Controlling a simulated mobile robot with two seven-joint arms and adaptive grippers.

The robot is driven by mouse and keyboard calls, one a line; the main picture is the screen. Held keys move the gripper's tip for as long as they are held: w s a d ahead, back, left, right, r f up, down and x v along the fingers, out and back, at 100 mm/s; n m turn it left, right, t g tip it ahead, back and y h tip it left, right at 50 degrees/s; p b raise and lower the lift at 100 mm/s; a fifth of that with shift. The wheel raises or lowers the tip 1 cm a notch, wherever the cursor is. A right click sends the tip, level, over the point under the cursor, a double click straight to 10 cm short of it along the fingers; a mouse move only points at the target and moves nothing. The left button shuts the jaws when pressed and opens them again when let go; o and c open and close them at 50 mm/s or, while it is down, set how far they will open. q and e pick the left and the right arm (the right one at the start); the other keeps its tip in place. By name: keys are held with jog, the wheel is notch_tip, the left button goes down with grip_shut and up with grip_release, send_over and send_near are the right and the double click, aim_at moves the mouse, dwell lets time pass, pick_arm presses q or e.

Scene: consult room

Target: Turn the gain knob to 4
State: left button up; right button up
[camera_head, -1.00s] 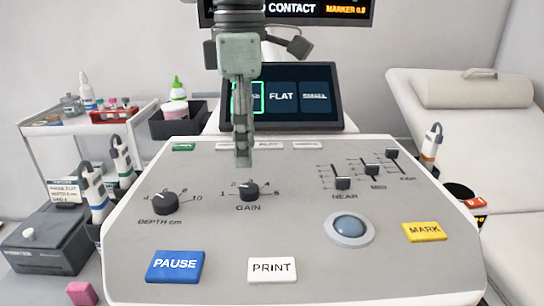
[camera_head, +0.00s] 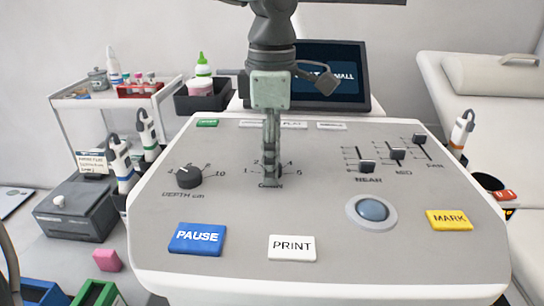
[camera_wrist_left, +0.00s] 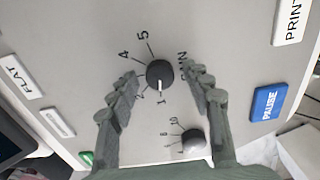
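The gain knob (camera_wrist_left: 160,74) is a round black dial with a white pointer mark, on the grey console panel. In the left wrist view its mark points toward the 1 on the printed scale, with 4 and 5 on the far side. My left gripper (camera_wrist_left: 163,80) is open, with one finger on each side of the knob and a gap visible on both sides. In the head view the left gripper (camera_head: 271,172) points down at the knob and hides most of it and part of the GAIN label. My right gripper is not in view.
The depth knob (camera_head: 188,177) sits to the left. The blue PAUSE button (camera_head: 197,239), white PRINT button (camera_head: 292,248) and trackball (camera_head: 372,210) lie nearer the front. Sliders (camera_head: 397,155) stand to the right. A screen (camera_head: 345,80) rises behind the panel.

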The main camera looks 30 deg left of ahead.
pick_arm(q)
grip_shut()
